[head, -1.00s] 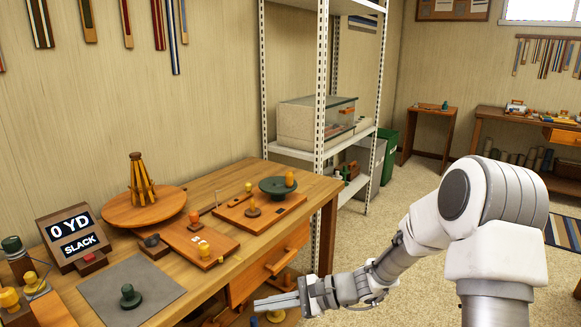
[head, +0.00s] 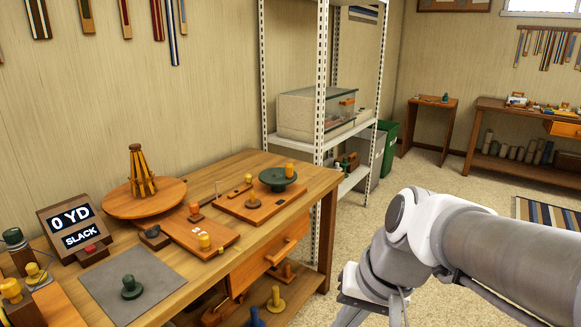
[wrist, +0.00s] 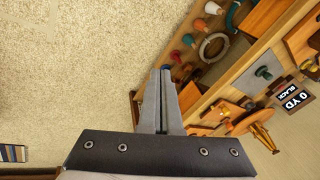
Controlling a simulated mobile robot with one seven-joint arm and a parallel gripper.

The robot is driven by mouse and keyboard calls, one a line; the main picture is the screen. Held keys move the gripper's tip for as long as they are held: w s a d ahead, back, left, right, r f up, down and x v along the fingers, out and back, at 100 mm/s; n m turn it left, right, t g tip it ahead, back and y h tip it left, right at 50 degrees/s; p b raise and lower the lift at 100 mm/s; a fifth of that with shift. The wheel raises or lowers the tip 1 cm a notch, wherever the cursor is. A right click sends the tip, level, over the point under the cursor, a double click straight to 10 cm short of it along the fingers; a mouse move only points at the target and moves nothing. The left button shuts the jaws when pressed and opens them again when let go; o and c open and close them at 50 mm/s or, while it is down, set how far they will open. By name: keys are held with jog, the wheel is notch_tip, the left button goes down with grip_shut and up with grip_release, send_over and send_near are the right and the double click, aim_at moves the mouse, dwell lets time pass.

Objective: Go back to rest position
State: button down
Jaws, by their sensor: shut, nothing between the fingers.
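My gripper shows in the wrist view (wrist: 160,72) with its two grey fingers closed together and nothing between them. It hangs over the floor beside the wooden workbench (head: 318,180), apart from it. In the head view my white and grey arm is folded at the lower right, and the fingertips cannot be made out there.
The bench holds a round turntable (head: 120,204), a 0 YD SLACK display (head: 70,228), a grey mat (head: 150,275) and wooden boards with pegs. Metal shelving (head: 318,120) stands behind it. Carpet is open at right, before a small side table (head: 432,104).

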jog(key=s+d+r+n+t+h, duration=0.2)
jog(key=s+d+r+t+h, duration=0.15)
jog(key=s+d, duration=0.2)
notch_tip(320, 180, up, 18)
jog(key=w+p, duration=0.1)
jog(key=p, duration=1.6)
jog(key=shift+d+f+y, duration=0.2)
jog(key=shift+d+y, duration=0.15)
jog(key=shift+a, duration=0.2)
